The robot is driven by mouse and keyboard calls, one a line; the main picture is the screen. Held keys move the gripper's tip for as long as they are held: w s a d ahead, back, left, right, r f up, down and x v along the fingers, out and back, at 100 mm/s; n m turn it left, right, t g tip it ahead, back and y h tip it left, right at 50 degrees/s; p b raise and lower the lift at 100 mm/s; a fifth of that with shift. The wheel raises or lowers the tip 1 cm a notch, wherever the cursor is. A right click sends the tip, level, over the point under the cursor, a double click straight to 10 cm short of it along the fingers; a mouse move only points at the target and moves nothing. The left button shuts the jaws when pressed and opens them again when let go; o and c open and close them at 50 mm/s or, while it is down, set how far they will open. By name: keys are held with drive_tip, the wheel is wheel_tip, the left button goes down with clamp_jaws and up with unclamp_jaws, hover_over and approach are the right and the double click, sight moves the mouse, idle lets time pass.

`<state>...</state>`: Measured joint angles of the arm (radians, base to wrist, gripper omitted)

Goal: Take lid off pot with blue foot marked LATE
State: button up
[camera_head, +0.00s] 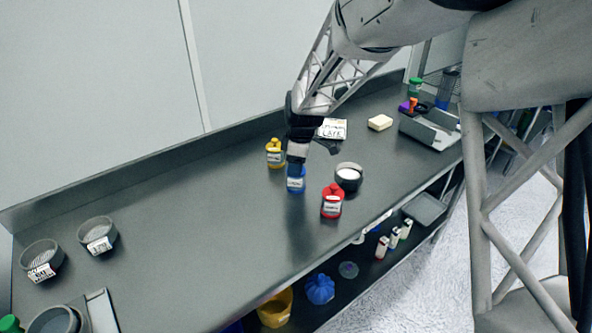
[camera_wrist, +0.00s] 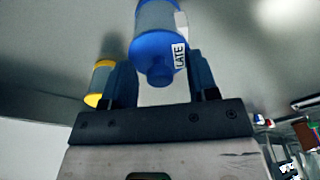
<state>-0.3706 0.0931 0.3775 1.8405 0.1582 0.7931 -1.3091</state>
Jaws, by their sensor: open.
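The pot with the blue foot (camera_head: 296,184) stands upright on the grey bench, between a yellow pot (camera_head: 275,156) and a red pot (camera_head: 332,204). In the wrist view the blue pot (camera_wrist: 153,16) has a greyish body, a blue lid with a knob (camera_wrist: 160,74) and a white label reading LATE (camera_wrist: 179,56). My gripper (camera_head: 297,165) points down over this pot and hides its top in the head view. In the wrist view my gripper (camera_wrist: 161,62) is open, with one finger on each side of the lid's knob. Contact cannot be told.
A dark bowl of white powder (camera_head: 348,174) stands close to the right of the blue pot. The yellow pot shows beside my left finger in the wrist view (camera_wrist: 99,84). Two round sieves (camera_head: 97,232) stand at the left. Bench between is clear.

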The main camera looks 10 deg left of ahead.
drive_tip(key=shift+c, duration=0.5)
drive_tip(key=c, duration=0.9)
drive_tip(key=shift+r, duration=0.1)
drive_tip(key=shift+r, duration=0.45)
wheel_tip(320, 180, up, 3)
drive_tip(key=shift+s+f, duration=0.1)
drive_tip(key=shift+f, duration=0.1)
drive_tip(key=s+d, duration=0.3)
drive_tip(key=s, duration=0.4)
drive_tip(key=s+d+r, duration=0.1)
drive_tip(key=s+d, duration=0.2)
drive_tip(key=s, duration=0.4)
drive_tip(key=shift+s+r, duration=0.15)
drive_tip(key=shift+s, duration=0.15)
